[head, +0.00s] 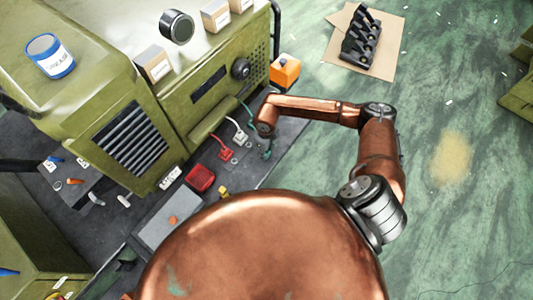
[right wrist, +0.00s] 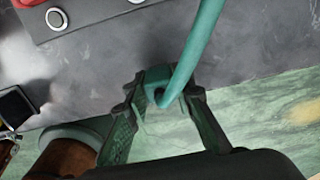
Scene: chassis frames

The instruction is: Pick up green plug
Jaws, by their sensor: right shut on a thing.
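The green plug (right wrist: 158,82) sits between the fingertips of my right gripper (right wrist: 165,100) in the right wrist view, with its thick green cable running up and to the right. The fingers are shut on it. In the head view my right gripper (head: 266,148) is at the right edge of the dark platform, and the green cable (head: 246,108) shows just left of my wrist. The plug is too small to tell apart there. My left gripper is not in view.
A red plug (head: 226,153) and a white plug (head: 241,136) sit by the socket panel to the left. The olive machine (head: 190,100) stands behind them. A red box (head: 200,179) and an orange box (head: 285,70) are nearby. Open green floor (head: 450,120) lies right.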

